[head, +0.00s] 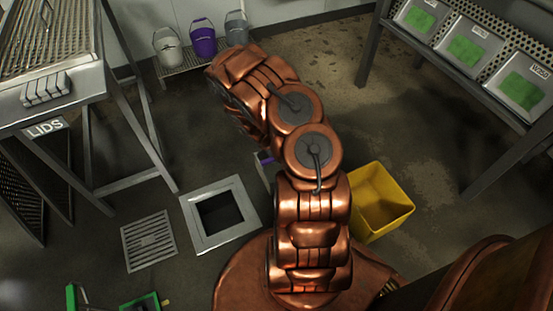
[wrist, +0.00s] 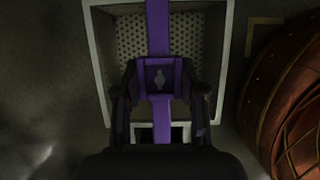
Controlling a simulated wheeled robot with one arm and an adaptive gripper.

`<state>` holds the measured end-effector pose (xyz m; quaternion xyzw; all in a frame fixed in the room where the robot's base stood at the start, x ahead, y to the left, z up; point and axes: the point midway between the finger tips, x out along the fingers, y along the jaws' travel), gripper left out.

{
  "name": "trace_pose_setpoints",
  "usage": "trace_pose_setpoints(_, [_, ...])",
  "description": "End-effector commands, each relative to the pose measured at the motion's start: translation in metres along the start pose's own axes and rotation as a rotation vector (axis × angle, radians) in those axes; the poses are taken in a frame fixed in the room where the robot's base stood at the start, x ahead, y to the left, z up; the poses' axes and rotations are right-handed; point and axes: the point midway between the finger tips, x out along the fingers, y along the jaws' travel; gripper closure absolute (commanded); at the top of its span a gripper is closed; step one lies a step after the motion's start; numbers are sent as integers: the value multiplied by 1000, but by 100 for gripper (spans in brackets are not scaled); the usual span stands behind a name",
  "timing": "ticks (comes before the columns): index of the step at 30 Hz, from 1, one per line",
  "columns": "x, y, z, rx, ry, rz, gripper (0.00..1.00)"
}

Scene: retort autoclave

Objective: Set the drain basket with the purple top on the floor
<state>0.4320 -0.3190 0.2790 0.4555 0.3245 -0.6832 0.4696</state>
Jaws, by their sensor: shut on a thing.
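The drain basket is a pale-rimmed square box with a perforated inside and a purple bar and grip block across its top. In the wrist view its rim (wrist: 96,60) surrounds the purple block (wrist: 160,66). My gripper (wrist: 160,90) is shut on that block. In the head view my arm hides the gripper and most of the basket; only a small grey and purple edge (head: 264,166) shows, just right of the open floor drain (head: 190,211). I cannot tell whether the basket touches the floor.
A slotted grate (head: 149,241) lies left of the drain. A yellow bin (head: 382,200) stands right of my arm. The LIDS table (head: 60,85) is at left, a rack with green-marked trays (head: 465,50) at right. Several buckets (head: 203,40) stand at the back. Floor behind my arm is clear.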

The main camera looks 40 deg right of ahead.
Motion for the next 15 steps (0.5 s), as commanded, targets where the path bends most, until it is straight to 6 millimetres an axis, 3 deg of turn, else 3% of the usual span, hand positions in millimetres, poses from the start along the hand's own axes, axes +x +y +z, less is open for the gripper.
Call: trace_pose_setpoints(15, [25,-1,-6,-16,1,10,100])
